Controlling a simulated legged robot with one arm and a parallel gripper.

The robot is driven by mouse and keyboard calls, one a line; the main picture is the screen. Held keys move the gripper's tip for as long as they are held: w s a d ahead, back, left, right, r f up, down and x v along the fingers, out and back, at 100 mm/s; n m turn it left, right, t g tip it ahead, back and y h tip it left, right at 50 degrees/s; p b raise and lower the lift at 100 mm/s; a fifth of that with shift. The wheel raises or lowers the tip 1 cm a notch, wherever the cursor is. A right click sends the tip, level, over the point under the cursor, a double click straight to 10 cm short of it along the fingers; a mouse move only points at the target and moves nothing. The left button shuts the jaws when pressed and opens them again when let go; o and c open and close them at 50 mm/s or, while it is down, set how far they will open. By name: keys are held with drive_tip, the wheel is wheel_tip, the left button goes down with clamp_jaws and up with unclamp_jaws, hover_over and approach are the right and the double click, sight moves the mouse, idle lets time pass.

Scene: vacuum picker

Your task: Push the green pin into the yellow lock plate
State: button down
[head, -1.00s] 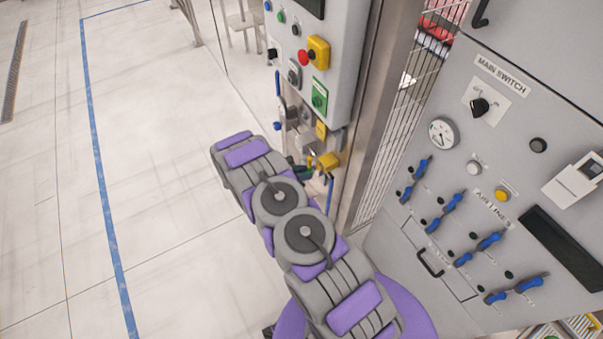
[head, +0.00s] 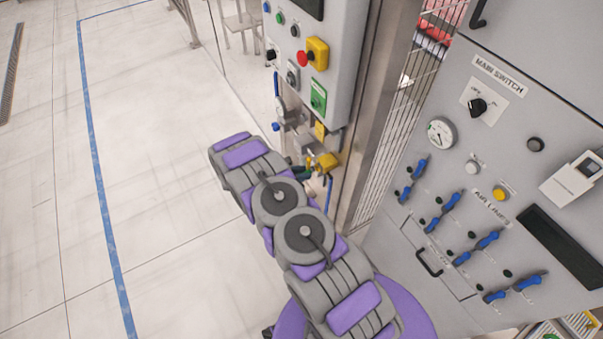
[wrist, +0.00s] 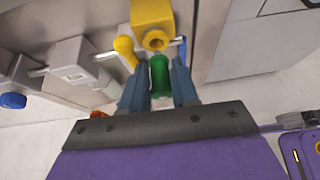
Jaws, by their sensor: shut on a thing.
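In the wrist view my gripper (wrist: 159,90) is shut on the green pin (wrist: 160,76), with a blue-grey finger on each side of it. The pin's far end is close to the round hole in the yellow lock plate (wrist: 150,14); I cannot tell whether its tip touches the plate. In the head view the yellow lock plate (head: 328,162) is at the post below the control box. My gripper (head: 303,171) is small there and mostly hidden behind my arm.
A white block (wrist: 72,60) on a metal rod and a yellow curved piece (wrist: 125,50) sit left of the plate. The control box (head: 310,75) is above. A grey cabinet (head: 470,180) with blue valves stands at right. Open floor lies left.

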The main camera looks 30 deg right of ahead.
drive_tip(key=shift+d, duration=1.3)
idle(1.4)
drive_tip(key=c, duration=1)
unclamp_jaws()
drive_tip(key=shift+r, duration=0.1)
drive_tip(key=shift+o, duration=1.1)
drive_tip(key=shift+w, duration=0.1)
drive_tip(key=shift+w+a+r, duration=0.1)
